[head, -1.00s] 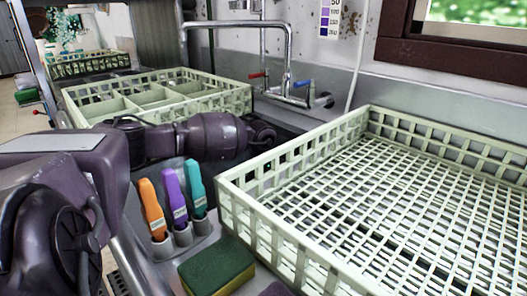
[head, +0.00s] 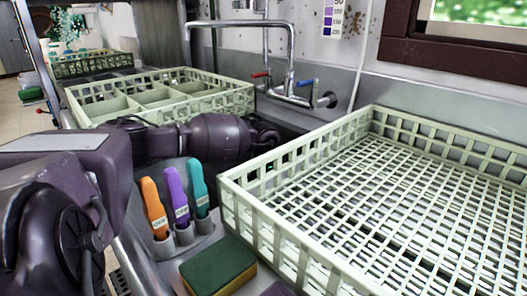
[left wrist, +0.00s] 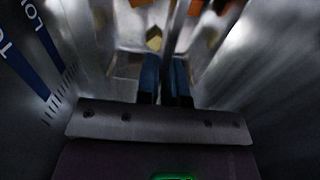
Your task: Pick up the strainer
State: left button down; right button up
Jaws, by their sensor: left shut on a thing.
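My left gripper (left wrist: 165,80) shows in the left wrist view as two blue fingertips close together. They are shut on a thin dark strip (left wrist: 169,38) that runs up between them, which appears to be the strainer's handle. The rest of the strainer cannot be made out in this dim, blurred view. In the head view my left arm reaches over the sink, and its gripper and the strainer are hidden down behind the pale rack. My right gripper is in neither view.
A large pale dish rack (head: 300,250) fills the right. A divided rack (head: 165,110) stands behind my arm. A tap (head: 290,85) rises at the back wall. Orange, purple and teal handled tools (head: 177,197) stand in a holder near a green-yellow sponge (head: 218,267). Metal walls with blue markings (left wrist: 40,65) surround the gripper.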

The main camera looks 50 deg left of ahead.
pick_arm(q)
notch_tip(320, 180, up, 18)
jog(key=p, duration=0.2)
jog(key=shift+p, duration=0.3)
jog(key=c, duration=1.8)
grip_release()
jog(key=shift+f, duration=0.15)
grip_shut()
